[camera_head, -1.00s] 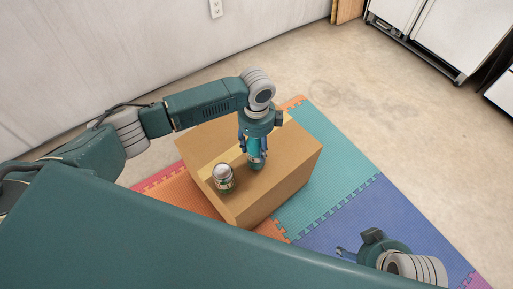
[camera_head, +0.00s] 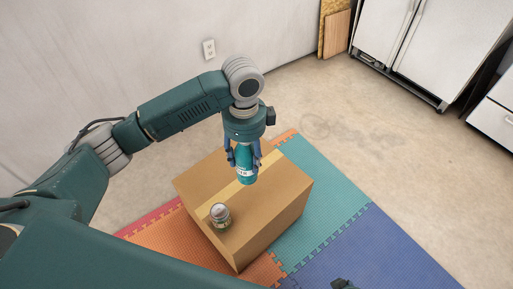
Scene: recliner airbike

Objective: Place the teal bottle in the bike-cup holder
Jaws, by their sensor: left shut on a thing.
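The teal bottle (camera_head: 245,172) is in my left gripper (camera_head: 244,158), whose fingers are on both sides of it. The bottle is upright and appears raised above the top of the cardboard box (camera_head: 264,207). Only the top tip of my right gripper (camera_head: 342,284) shows at the bottom edge, so its jaws cannot be judged. No bike or cup holder shows in this view.
A small jar or can (camera_head: 220,215) with a grey lid stands on the box's near left corner. The box rests on coloured foam mats (camera_head: 325,200). White cabinets (camera_head: 425,45) stand at the back right. The concrete floor between is clear.

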